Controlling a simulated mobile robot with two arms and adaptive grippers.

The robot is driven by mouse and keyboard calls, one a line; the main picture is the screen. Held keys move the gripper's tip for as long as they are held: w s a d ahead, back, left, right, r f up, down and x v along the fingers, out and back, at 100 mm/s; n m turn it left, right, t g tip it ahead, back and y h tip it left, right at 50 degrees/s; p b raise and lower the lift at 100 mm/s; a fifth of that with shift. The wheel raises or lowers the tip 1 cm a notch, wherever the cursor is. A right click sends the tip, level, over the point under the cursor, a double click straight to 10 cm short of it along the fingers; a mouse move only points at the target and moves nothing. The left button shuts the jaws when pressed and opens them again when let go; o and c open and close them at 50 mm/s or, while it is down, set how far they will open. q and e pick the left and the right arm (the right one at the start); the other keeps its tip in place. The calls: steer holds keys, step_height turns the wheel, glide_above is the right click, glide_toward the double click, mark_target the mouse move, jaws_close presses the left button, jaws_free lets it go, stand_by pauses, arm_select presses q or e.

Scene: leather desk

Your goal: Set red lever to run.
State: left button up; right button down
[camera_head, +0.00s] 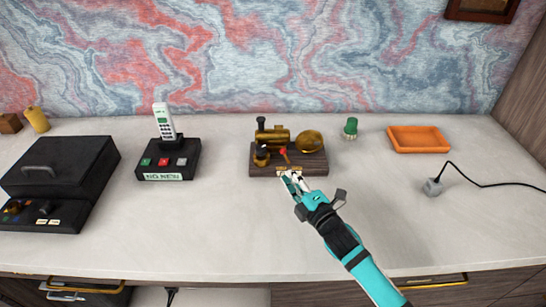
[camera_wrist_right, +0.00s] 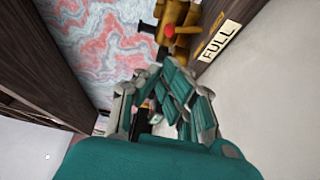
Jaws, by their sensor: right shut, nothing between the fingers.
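The red lever (camera_head: 283,151) has a red ball knob and stands on a brass steam-engine model on a dark wooden base (camera_head: 262,173) at the middle of the desk. In the right wrist view the red knob (camera_wrist_right: 169,31) shows at the top, beside the brass body. A plate reading "FULL" (camera_wrist_right: 219,41) is on the base's side there. My right gripper (camera_head: 287,179) is shut and empty, just in front of the base and below the lever. Its fingers also show in the right wrist view (camera_wrist_right: 160,90), apart from the knob. My left gripper is out of view.
A cordless phone (camera_head: 164,122) on a black button base stands left, beyond it a black box (camera_head: 65,165). A green object (camera_head: 351,127), an orange tray (camera_head: 419,139) and a plug with cable (camera_head: 433,187) lie right. The front desk is clear.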

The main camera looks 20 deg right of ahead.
mark_target(286, 157)
steer(key=shift+w, duration=0.1)
steer(key=x, duration=0.9)
steer(key=shift+f, duration=0.1)
steer(key=shift+w+a, duration=0.1)
steer(key=shift+w, duration=0.35)
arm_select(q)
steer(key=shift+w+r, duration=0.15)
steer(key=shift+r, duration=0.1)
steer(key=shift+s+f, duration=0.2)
